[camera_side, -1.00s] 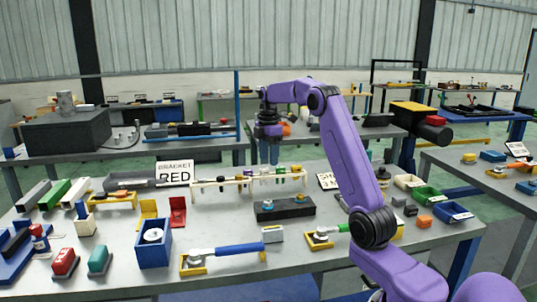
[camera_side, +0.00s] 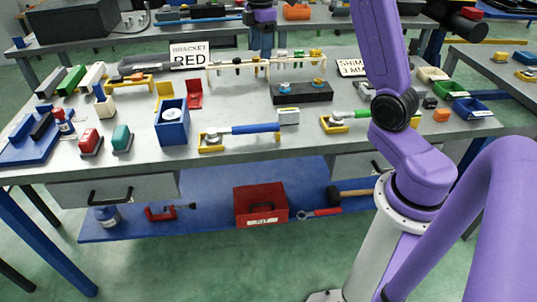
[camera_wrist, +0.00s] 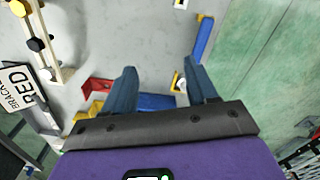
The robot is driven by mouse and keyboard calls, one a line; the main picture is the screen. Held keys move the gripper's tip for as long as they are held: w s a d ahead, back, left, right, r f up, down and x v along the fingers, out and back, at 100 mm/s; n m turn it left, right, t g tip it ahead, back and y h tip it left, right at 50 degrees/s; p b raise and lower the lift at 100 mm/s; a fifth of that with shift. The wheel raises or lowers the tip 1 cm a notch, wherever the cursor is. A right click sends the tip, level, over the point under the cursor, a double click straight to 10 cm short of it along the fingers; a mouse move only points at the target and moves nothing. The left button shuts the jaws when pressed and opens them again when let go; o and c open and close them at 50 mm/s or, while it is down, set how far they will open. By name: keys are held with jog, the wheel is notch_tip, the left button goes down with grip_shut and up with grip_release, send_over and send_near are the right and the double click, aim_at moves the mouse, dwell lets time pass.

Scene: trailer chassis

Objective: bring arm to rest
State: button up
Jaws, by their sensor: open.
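My gripper (camera_side: 261,42) hangs in front of the back edge of the bench in the side view, near the top of the picture. Its fingers point down and look small there. In the wrist view the two blue-grey fingers (camera_wrist: 163,85) are spread apart with nothing between them. Below them lie the grey bench top (camera_wrist: 150,30) and a blue bin (camera_wrist: 157,102), partly hidden by a finger. My purple arm rises out of the top of the side view, so its elbow is hidden.
A rack (camera_side: 230,66) and the BRACKET RED sign (camera_side: 190,54) stand near the gripper. The bench holds a red bracket (camera_side: 194,93), a blue-handled tool (camera_side: 250,129) and a dark block (camera_side: 302,92). A red box (camera_side: 260,204) sits on the lower shelf.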

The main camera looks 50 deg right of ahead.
jog(key=s+a+f, duration=0.2)
jog(key=s+a, duration=1.3)
jog(key=a, duration=0.4)
jog(key=s+f, duration=0.2)
jog(key=s, duration=0.7)
jog(key=s+f, duration=0.2)
jog(key=s, duration=0.8)
jog(key=shift+s+a+f, duration=0.2)
jog(key=shift+s, duration=0.1)
